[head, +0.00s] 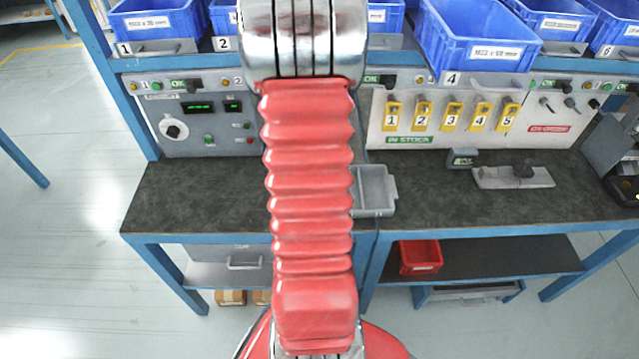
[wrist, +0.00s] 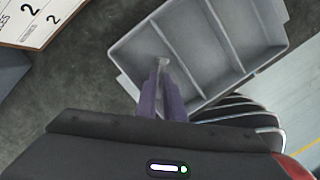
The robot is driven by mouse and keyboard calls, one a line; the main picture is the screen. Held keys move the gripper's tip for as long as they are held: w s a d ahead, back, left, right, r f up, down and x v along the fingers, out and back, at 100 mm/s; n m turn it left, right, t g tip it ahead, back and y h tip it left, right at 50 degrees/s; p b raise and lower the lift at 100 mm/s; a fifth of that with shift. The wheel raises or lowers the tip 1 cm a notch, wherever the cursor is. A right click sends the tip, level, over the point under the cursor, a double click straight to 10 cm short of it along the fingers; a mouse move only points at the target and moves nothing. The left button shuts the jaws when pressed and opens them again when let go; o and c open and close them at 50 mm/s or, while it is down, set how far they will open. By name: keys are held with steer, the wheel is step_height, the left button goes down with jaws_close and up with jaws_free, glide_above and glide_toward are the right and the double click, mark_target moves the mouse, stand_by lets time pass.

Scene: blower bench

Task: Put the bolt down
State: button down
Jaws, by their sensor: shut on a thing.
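In the wrist view my gripper (wrist: 162,84) is shut on the bolt (wrist: 162,62), a small pale grey piece whose end shows at the fingertips. The bolt appears in front of the left compartment of the grey divided tray (wrist: 238,80). I cannot tell whether the bolt is above the tray floor or touching it. In the head view the tray (head: 388,212) sits at the front edge of the bench, partly hidden by my red-sleeved arm. My arm hides my gripper and the bolt there.
The dark bench top (head: 430,205) is mostly clear around the tray. A grey fixture plate (head: 512,178) lies to the right. Blue bins (head: 480,35) line the shelf above. A red bin (head: 420,257) stands on the lower shelf. A numbered card (wrist: 35,18) shows in the wrist view.

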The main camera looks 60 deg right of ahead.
steer(key=shift+f, duration=1.2)
steer(key=shift+f, duration=0.1)
steer(key=c, duration=1.9)
jaws_free()
steer(key=shift+o, duration=0.2)
step_height(320, 180, up, 12)
steer(key=a, duration=0.1)
steer(key=shift+w+a, duration=0.3)
steer(key=shift+a, duration=0.1)
